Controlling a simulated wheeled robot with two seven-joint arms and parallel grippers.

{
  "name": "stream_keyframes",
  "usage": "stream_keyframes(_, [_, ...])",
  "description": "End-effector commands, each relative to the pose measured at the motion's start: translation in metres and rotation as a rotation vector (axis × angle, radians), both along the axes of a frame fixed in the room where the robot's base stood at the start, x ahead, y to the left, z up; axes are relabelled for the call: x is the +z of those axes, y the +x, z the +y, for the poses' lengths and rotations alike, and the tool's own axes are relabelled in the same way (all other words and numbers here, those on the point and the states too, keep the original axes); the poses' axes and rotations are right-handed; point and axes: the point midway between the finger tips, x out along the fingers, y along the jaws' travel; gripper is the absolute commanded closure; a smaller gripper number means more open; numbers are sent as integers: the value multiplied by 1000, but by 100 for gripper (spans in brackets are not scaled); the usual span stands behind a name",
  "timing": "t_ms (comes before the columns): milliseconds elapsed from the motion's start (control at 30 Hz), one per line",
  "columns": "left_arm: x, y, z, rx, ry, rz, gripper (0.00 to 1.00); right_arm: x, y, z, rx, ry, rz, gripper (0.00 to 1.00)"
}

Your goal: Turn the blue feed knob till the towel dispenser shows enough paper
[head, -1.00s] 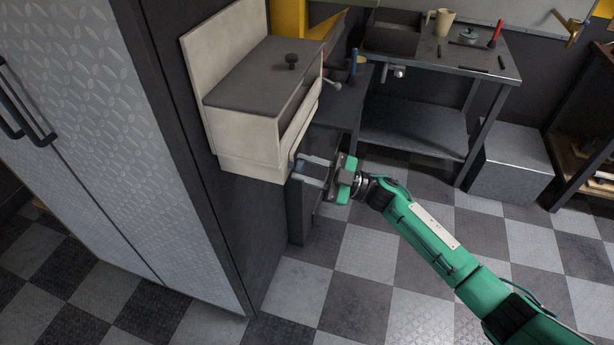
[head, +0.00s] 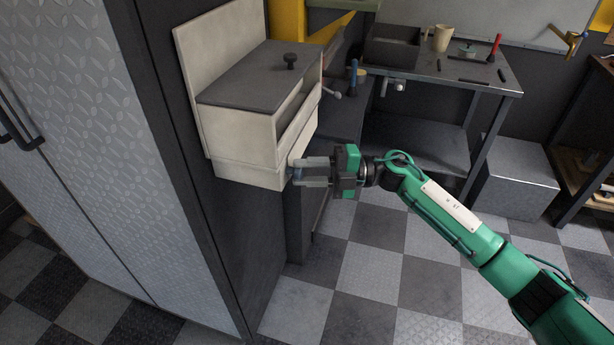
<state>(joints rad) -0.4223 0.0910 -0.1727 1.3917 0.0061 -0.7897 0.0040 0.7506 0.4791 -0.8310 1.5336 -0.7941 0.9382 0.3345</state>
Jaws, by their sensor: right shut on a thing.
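The towel dispenser (head: 237,133) is a cream box with a dark grey lid and a black lid knob (head: 290,61), set against the side of the dark cabinet. My right gripper (head: 297,172) is at the lower right front of the dispenser, its two grey fingers one above the other. It is shut on the blue feed knob (head: 298,174), of which only a small bluish part shows between the fingertips. The dispenser's front is seen at a steep angle, so I cannot tell how much paper shows. My left gripper is not in view.
A tall cabinet with patterned metal doors (head: 100,150) stands close on the left. Behind the dispenser is a dark workbench (head: 430,72) with a tray, a beige mug (head: 443,38) and tools. A metal box (head: 515,180) stands at right. The checkered floor in front is clear.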

Motion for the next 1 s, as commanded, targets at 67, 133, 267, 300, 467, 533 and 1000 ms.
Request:
stream_keyframes(67, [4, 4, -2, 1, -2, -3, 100, -2, 0, 0, 1, -15, -40, 92])
stream_keyframes(133, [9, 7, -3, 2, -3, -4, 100, -2, 0, 0, 1, -25, -72, 92])
stream_keyframes(267, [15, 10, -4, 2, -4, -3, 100, -1, 0, 0, 1, -39, -113, 92])
stream_keyframes(300, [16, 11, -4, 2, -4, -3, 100, -1, 0, 0, 1, -41, -124, 92])
stream_keyframes(467, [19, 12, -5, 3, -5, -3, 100, 0, 0, 0, 1, -50, -146, 92])
stream_keyframes(533, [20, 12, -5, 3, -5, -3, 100, 0, 0, 0, 1, -51, -150, 92])
stream_keyframes(1000, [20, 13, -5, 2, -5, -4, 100, 0, 0, 0, 1, -50, -150, 48])
